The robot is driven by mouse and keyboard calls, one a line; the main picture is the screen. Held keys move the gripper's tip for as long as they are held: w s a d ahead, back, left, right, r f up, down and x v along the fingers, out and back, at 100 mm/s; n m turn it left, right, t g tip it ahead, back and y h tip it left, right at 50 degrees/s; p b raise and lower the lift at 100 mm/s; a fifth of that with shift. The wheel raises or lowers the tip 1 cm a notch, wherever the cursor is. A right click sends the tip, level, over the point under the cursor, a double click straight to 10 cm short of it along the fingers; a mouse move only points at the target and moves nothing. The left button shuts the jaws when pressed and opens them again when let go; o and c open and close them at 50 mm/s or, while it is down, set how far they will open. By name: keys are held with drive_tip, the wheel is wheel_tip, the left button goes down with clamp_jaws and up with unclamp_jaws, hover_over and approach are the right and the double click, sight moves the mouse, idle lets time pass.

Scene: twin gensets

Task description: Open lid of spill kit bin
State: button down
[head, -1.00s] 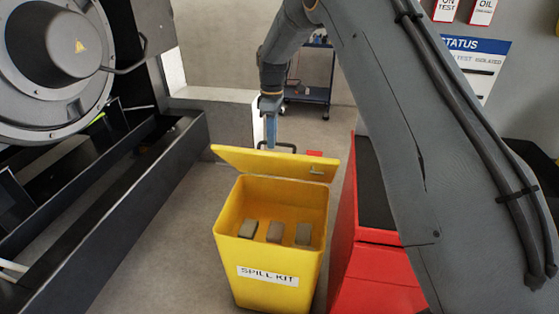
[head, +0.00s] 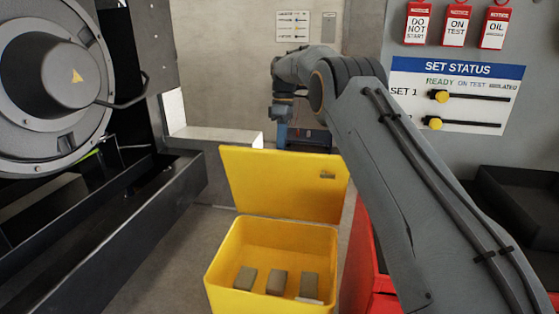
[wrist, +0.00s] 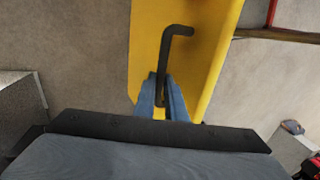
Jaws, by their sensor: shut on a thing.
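The yellow spill kit bin (head: 270,240) stands on the floor with its mouth open. Its yellow lid (head: 285,185) stands raised, close to upright, along the bin's back edge. The lid also fills the middle of the wrist view (wrist: 200,50), with a black bent handle (wrist: 177,32) on it. My gripper (wrist: 163,98) has its blue fingers shut on the lower part of that handle. In the head view my gripper (head: 282,133) is behind the lid's top edge, and the handle is hidden there.
Several grey blocks (head: 277,282) lie inside the bin. A red cabinet (head: 362,250) stands close to the bin's right. The dark genset frame (head: 150,235) runs along the left. A status board (head: 455,95) with red tags hangs at the right.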

drive_tip(key=shift+w+d+f+b, duration=0.4)
drive_tip(key=shift+w+b, duration=0.3)
drive_tip(key=c, duration=1.8)
unclamp_jaws()
drive_tip(key=shift+w, duration=0.1)
drive_tip(key=shift+a+r, duration=0.15)
drive_tip(key=shift+r, duration=0.05)
drive_tip(key=shift+r, duration=0.1)
